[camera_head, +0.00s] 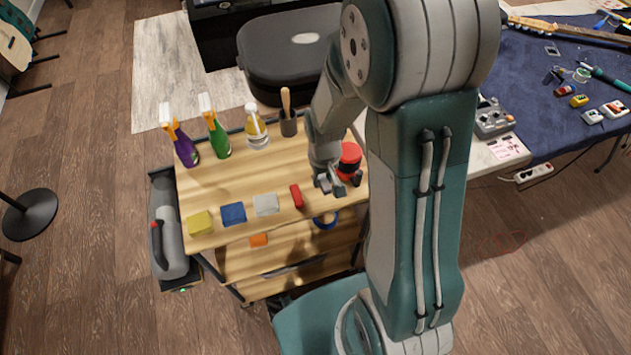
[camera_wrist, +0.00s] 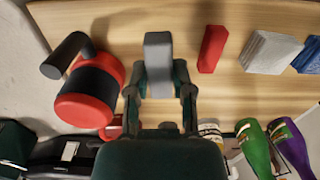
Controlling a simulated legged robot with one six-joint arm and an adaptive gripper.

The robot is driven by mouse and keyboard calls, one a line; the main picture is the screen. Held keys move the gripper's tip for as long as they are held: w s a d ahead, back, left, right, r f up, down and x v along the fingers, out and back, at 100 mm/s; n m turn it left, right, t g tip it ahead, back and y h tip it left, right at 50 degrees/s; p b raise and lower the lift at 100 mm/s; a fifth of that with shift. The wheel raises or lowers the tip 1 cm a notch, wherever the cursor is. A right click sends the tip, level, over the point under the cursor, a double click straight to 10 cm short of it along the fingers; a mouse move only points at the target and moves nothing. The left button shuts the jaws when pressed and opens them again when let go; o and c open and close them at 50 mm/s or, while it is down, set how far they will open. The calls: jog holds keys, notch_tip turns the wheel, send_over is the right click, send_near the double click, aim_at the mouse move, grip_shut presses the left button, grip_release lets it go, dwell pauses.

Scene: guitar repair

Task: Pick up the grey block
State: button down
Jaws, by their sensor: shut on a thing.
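A grey block (camera_wrist: 158,52) is between the two fingertips of my gripper (camera_wrist: 160,90) in the wrist view. My gripper is shut on it, with the block's far end sticking out past the fingertips. In the head view my gripper (camera_head: 329,184) is over the right part of the wooden cart top (camera_head: 235,180), right of the red block (camera_head: 297,195). There the held block is small and mostly hidden by the gripper. I cannot tell whether it touches the cart top.
A red-and-black container (camera_wrist: 92,92) stands close beside my gripper. A whitish block (camera_head: 266,205), a blue block (camera_head: 233,214) and a yellow block (camera_head: 200,223) lie to the left. Spray bottles (camera_head: 218,137) and a brush cup (camera_head: 288,125) stand at the back.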

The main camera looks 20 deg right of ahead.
jog(key=s+d+r, duration=0.7)
jog(key=s+d, duration=0.1)
jog(key=shift+s+r, duration=0.15)
jog(key=shift+s, duration=0.15)
jog(key=shift+d, duration=0.1)
